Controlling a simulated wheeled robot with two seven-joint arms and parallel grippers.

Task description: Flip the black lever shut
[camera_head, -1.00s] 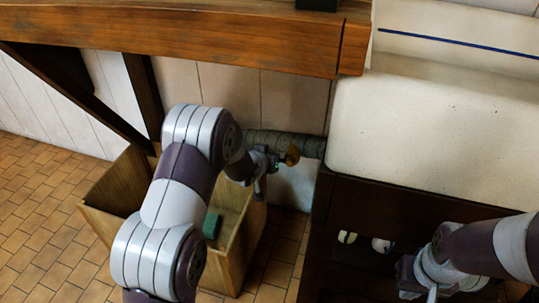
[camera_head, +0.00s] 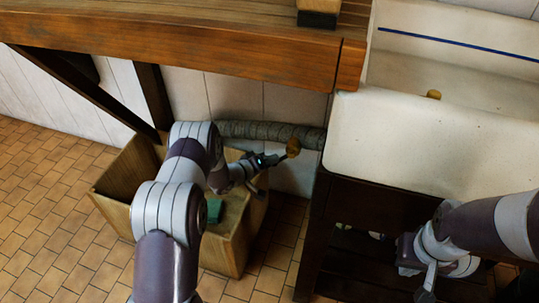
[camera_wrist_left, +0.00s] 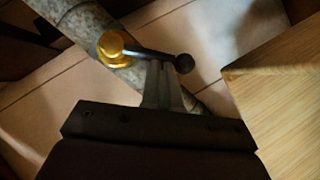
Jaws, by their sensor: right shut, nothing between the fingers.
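The black lever (camera_wrist_left: 150,53) has a ball end and reaches right from a brass valve (camera_wrist_left: 112,46) on the pipe in the left wrist view. The brass valve also shows in the head view (camera_head: 293,148); the lever is too small to make out there. My left gripper (camera_head: 276,159) is beside the valve. In the left wrist view its fingers (camera_wrist_left: 163,68) are together, with their tips at the lever near the ball end; I cannot tell whether they touch it. My right gripper (camera_head: 428,284) is shut and empty at the lower right, in front of the dark frame under the sink.
A grey wrapped pipe (camera_head: 262,131) runs along the wall. A wooden bin (camera_head: 234,245) holding a green block (camera_head: 214,210) stands below my left arm. A wooden counter (camera_head: 190,50) is above, and a white sink (camera_head: 420,145) is to the right.

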